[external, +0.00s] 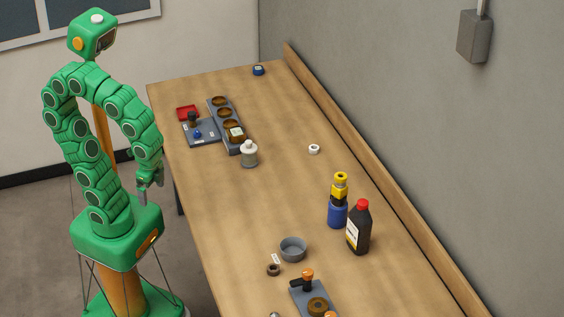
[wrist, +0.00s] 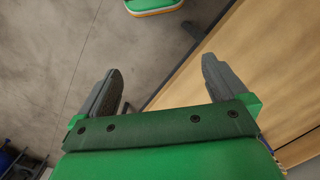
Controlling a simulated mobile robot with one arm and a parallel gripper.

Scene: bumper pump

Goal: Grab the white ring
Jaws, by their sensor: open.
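The white ring (external: 314,149) lies on the wooden table (external: 270,190), toward its back edge and right of the grey-and-white bottle. It is small in the external view and does not show in the wrist view. My gripper (external: 150,186) hangs beside the table's left edge, outside the tabletop and well away from the ring. In the wrist view my gripper (wrist: 160,85) has its two grey fingers spread wide with nothing between them. The floor and the table edge show beyond them.
A bottle (external: 249,154) and a holder with round wells (external: 225,118) stand between my gripper and the ring. A blue-yellow bottle (external: 338,205), a dark red-capped bottle (external: 359,230) and a grey bowl (external: 293,249) stand nearer the front. A wooden rail (external: 370,165) runs along the wall.

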